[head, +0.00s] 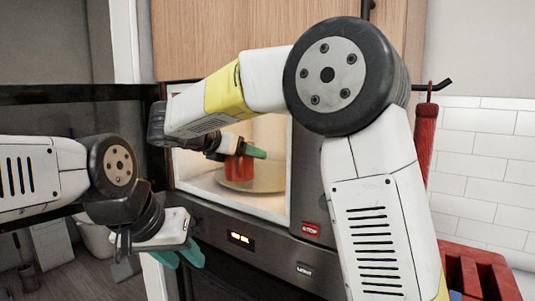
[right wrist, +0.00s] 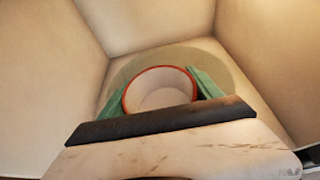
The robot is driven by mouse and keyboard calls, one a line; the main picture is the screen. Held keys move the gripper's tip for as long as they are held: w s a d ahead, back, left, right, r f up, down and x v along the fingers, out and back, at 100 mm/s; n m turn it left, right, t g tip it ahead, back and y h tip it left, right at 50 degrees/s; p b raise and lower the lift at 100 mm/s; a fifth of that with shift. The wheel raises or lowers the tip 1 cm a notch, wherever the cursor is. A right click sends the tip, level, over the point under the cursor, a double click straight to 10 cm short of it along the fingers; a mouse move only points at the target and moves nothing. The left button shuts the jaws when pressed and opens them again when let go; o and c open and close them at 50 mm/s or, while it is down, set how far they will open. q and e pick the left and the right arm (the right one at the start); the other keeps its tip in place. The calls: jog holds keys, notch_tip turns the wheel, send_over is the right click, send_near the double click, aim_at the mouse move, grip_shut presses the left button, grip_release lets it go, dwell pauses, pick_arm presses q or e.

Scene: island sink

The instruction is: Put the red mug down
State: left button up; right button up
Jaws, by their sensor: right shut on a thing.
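The red mug (head: 239,170) is upright inside the open microwave (head: 215,186), over its round turntable (head: 266,180). My right gripper (head: 240,148) reaches into the microwave and is shut on the mug. In the right wrist view the mug (right wrist: 160,90) shows its red rim and pale, empty inside between the two green fingers (right wrist: 163,93). I cannot tell whether its base touches the turntable. My left gripper (head: 180,257) is outside, low in front of the microwave, with its green fingers apart and nothing between them.
The microwave's side walls and back (right wrist: 150,25) close in around the right gripper. Its open door (head: 70,95) stands at the left. A red item (head: 425,140) hangs from a hook at the right.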

jog(key=w+d, duration=0.1)
jog(key=w, duration=0.1)
jog(key=w+d, duration=0.3)
jog(key=w, duration=0.1)
jog(key=shift+d, duration=0.25)
jog(key=shift+r+x, duration=0.15)
jog(key=shift+x, duration=0.8)
jog(key=shift+r+x, duration=0.15)
jog(key=shift+x, duration=0.75)
jog(key=shift+w+f, duration=0.1)
jog(key=shift+f, duration=0.15)
jog(key=o, duration=1.7)
jog(key=shift+f, duration=0.15)
jog(key=v, duration=0.4)
jog(key=shift+s+a, duration=0.2)
jog(key=shift+s, duration=0.05)
send_over(231, 179)
jog(key=w, duration=0.1)
jog(key=shift+r, duration=0.25)
